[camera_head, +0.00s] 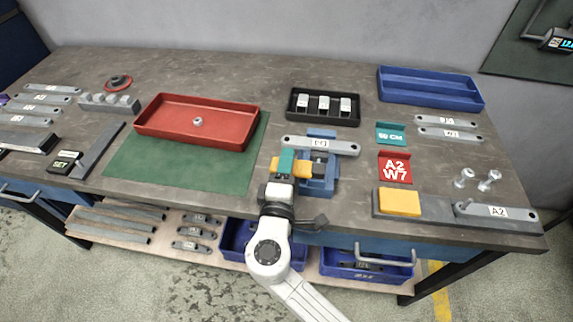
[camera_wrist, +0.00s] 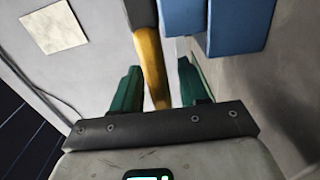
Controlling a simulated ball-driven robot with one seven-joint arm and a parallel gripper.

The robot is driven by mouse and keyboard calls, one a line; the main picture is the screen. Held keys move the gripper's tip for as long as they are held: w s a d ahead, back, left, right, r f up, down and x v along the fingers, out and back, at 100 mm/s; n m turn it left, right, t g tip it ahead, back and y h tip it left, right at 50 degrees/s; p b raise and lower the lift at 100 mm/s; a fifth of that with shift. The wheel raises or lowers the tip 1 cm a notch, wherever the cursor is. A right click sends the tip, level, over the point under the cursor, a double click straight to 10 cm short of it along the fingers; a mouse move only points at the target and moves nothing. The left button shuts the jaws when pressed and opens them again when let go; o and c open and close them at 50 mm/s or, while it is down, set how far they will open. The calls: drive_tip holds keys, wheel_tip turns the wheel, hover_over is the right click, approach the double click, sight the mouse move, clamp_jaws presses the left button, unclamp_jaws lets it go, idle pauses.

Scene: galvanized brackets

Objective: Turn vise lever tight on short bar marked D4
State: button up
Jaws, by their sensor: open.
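The blue vise (camera_head: 322,186) stands near the front edge of the table. A short grey bar (camera_head: 345,148) lies across its top; its label is too small to read surely. My gripper (camera_head: 287,160), with teal fingers, is at the left side of the vise. A yellow lever (camera_head: 303,168) shows on both sides of the fingers. In the wrist view the lever (camera_wrist: 152,65) runs between my two open fingers (camera_wrist: 158,85), with a gap visible on its right. The blue vise body (camera_wrist: 238,25) is at the upper right there.
A red tray (camera_head: 245,135) with one nut stands on a green mat (camera_head: 190,178) to the left. A black tray (camera_head: 325,117) is behind the vise. Red (camera_head: 395,168) and teal (camera_head: 391,132) label stands, a yellow block (camera_head: 399,202) and loose bolts are to the right.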

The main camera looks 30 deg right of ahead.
clamp_jaws()
